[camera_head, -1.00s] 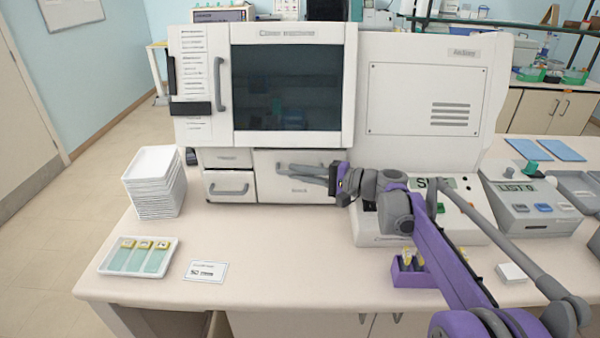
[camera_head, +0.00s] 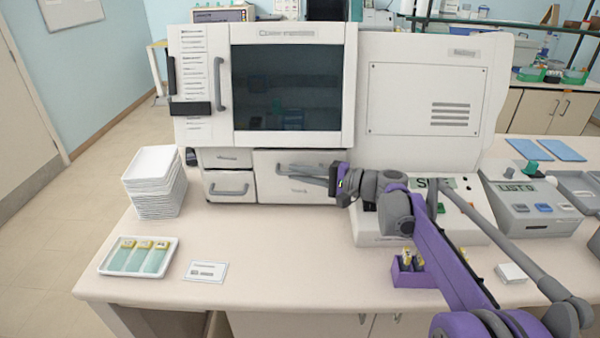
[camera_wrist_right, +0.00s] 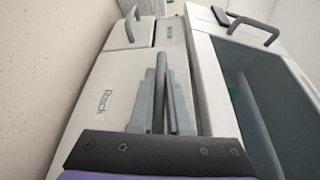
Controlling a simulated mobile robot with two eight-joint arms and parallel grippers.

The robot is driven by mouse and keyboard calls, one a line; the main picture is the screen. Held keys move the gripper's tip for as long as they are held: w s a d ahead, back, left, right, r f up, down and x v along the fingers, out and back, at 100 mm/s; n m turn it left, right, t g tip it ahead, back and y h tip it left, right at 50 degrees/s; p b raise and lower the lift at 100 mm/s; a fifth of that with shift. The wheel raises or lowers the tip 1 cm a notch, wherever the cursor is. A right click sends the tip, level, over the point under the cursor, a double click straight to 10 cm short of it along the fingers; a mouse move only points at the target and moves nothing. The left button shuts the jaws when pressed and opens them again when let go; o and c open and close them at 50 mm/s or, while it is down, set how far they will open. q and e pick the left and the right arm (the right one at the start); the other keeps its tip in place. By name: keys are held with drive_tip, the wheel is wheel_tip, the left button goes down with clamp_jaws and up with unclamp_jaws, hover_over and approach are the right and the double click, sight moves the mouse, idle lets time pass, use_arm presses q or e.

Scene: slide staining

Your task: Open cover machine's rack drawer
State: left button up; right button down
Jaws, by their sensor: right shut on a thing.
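The cover machine (camera_head: 375,80) stands on the bench, white with a dark window. Its rack drawer (camera_head: 270,190) is the wide front at the lower middle, and it looks shut, flush with the machine. In the right wrist view the drawer front (camera_wrist_right: 100,115) carries the label "Rack". My right gripper (camera_head: 290,170) reaches in from the right and is shut on the drawer's handle (camera_wrist_right: 161,75). In that view the gripper's grey fingers (camera_wrist_right: 160,100) lie on both sides of the handle bar. My left gripper is not in view.
Smaller drawers (camera_head: 229,186) sit left of the rack drawer. A purple holder (camera_head: 412,275) is below my right arm. The bench in front of the drawer is clear.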

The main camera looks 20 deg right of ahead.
drive_tip(key=s+a+p, duration=0.1)
drive_tip(key=s+a, duration=0.1)
drive_tip(key=s, duration=0.6)
drive_tip(key=s+a+p, duration=0.1)
drive_tip(key=s+a, duration=0.1)
drive_tip(key=s, duration=0.6)
drive_tip(key=shift+s+a, duration=0.25)
drive_tip(key=shift+a, duration=0.1)
drive_tip(key=c, duration=0.9)
unclamp_jaws()
drive_tip(key=v, duration=1.1)
drive_tip(key=shift+a, duration=0.1)
